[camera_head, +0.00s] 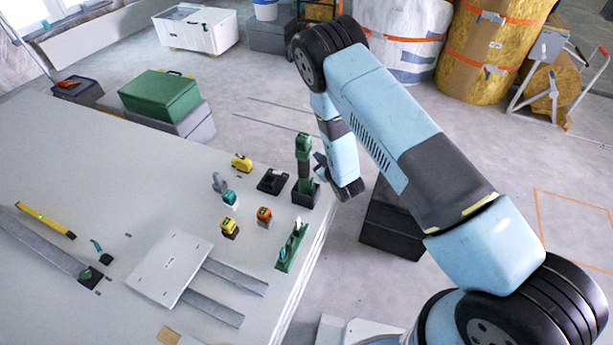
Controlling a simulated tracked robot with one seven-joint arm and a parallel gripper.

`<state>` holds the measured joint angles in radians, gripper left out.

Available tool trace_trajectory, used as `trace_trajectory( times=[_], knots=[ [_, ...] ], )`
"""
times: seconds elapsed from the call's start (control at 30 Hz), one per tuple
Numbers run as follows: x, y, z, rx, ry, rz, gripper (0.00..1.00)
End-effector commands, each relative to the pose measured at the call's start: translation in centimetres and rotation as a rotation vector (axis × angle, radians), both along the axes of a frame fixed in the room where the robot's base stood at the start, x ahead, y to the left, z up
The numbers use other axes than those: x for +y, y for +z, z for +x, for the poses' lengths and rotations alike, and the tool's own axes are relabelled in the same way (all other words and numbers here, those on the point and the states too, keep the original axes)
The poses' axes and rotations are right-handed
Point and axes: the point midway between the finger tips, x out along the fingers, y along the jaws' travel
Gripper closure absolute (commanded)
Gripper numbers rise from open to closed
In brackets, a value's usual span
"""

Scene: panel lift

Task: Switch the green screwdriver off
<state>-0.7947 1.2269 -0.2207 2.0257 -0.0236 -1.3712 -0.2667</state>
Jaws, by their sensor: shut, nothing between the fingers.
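The green screwdriver (304,153) stands upright in a dark holder (305,194) near the right edge of the large pale table. Its head is at the top and its body narrows downward. My gripper (318,160) is just right of the screwdriver's body, below its head. It looks small and dark, and it is shut with nothing in it. I cannot tell whether it touches the screwdriver. The screwdriver's switch is too small to make out.
A black tray (272,181) and yellow tool (241,162) lie left of the screwdriver. Teal (229,198), orange (264,215) and yellow (230,228) items stand nearby. A green rack (291,248) sits at the table's right edge. A dark box (392,225) is on the floor.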

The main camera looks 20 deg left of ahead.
Motion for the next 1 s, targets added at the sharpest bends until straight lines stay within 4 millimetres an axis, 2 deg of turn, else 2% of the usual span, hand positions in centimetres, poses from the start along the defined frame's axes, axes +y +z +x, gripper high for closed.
trace_trajectory(
  times=[0.53, 1.0],
  knots=[
    [-1.1, 0.0, -0.1, -0.001, -0.001, 0.000, 1.00],
    [-4.7, 0.0, -0.6, 0.000, -0.001, -0.001, 1.00]
  ],
)
